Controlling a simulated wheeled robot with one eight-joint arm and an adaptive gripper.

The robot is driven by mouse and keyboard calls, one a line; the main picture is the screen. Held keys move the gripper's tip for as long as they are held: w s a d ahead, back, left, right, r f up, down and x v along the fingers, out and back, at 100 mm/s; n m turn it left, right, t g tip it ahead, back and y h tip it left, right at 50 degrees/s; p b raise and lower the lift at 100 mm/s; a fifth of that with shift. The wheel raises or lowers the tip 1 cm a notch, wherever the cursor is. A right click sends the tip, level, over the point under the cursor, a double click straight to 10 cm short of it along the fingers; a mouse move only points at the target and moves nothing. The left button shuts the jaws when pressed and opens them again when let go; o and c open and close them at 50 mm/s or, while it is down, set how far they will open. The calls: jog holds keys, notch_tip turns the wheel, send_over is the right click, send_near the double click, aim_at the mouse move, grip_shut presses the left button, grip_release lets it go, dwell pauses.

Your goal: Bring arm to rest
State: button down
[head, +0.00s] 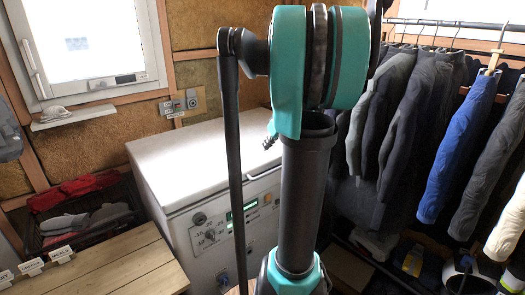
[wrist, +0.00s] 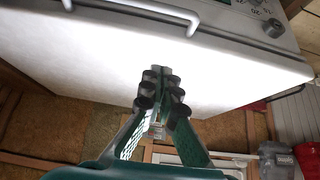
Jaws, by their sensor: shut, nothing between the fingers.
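My gripper (wrist: 163,88) shows in the wrist view, its two dark fingertips together and nothing between them. It is in front of the white top of an appliance, which fills the middle of that view; I cannot tell the distance. In the head view my arm stands upright in the middle, with a teal and black joint at the top. I cannot make out the gripper itself there.
The white appliance (head: 190,160) has a front panel of dials and stands behind my arm. Jackets (head: 400,110) hang on a rail at right. A wooden bench (head: 100,270) and a dark basket (head: 85,215) of folded clothes are at left. A window (head: 85,45) is above.

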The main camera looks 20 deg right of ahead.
jog(key=s+a+f+m+g, duration=0.1)
jog(key=s+a+f, duration=0.4)
jog(key=s, duration=0.3)
jog(key=s+a+f+m+h, duration=0.1)
jog(key=s+a+f, duration=0.4)
jog(key=s, duration=0.3)
jog(key=s+a+f+m+g+h, duration=0.1)
jog(key=s+a+f, duration=0.5)
jog(key=s, duration=0.2)
jog(key=shift+s+f+m+g, duration=0.3)
jog(key=shift+s, duration=0.05)
